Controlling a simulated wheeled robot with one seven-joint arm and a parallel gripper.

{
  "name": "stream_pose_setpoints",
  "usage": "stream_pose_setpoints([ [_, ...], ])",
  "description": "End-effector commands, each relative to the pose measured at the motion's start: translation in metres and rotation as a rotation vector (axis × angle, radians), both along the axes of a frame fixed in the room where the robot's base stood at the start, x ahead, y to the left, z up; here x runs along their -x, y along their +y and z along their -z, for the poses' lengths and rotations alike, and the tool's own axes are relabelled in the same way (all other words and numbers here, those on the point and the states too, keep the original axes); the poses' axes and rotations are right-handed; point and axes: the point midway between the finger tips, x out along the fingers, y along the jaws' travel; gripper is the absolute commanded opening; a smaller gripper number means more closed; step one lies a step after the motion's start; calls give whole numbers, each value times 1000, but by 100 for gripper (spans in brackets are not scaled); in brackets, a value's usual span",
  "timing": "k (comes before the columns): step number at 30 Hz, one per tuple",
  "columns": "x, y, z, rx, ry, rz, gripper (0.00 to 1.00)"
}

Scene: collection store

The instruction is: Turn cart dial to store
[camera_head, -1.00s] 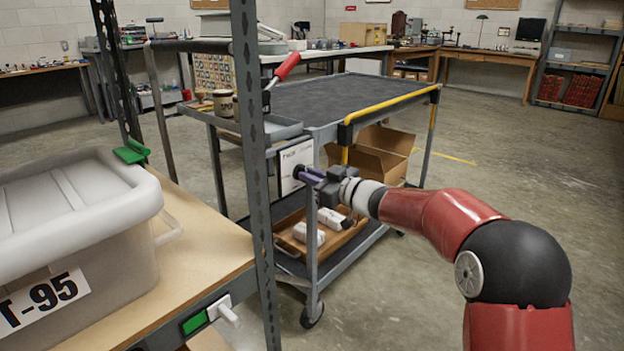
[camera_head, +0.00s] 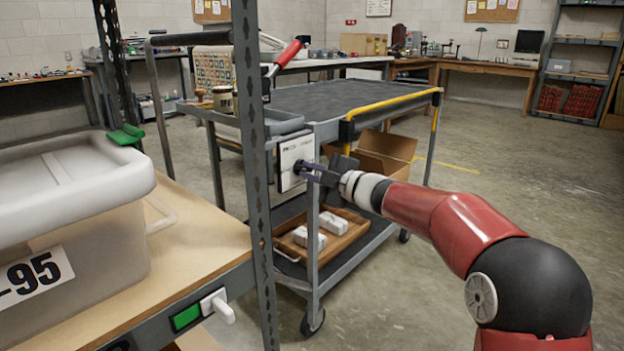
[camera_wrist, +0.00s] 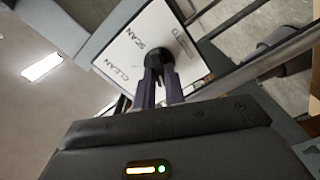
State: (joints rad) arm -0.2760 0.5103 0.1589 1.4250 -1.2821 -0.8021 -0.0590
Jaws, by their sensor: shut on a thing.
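The dial panel (camera_head: 291,152) is a white plate with dark edges on the near end of the grey cart (camera_head: 340,99). The black dial (camera_wrist: 158,62) sits on the panel between my fingers. My gripper (camera_head: 308,170) is shut on it, and its purple fingers also show in the wrist view (camera_wrist: 159,84). The dial's pointer direction is hard to tell. In the head view my fingers hide most of the dial.
A shelf post (camera_head: 252,180) stands in front of the cart at left, beside a lidded grey bin (camera_head: 70,220). The cart's lower shelf holds a wooden tray (camera_head: 345,240) with white items. A cardboard box (camera_head: 388,150) is behind. Floor at right is open.

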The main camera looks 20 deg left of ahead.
Motion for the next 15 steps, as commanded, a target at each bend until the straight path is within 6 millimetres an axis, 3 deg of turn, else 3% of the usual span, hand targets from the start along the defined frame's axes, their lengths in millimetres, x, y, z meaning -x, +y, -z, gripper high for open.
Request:
stream_pose_setpoints([
  [15, 1, 0, 5, 146, -344, -1, 0],
])
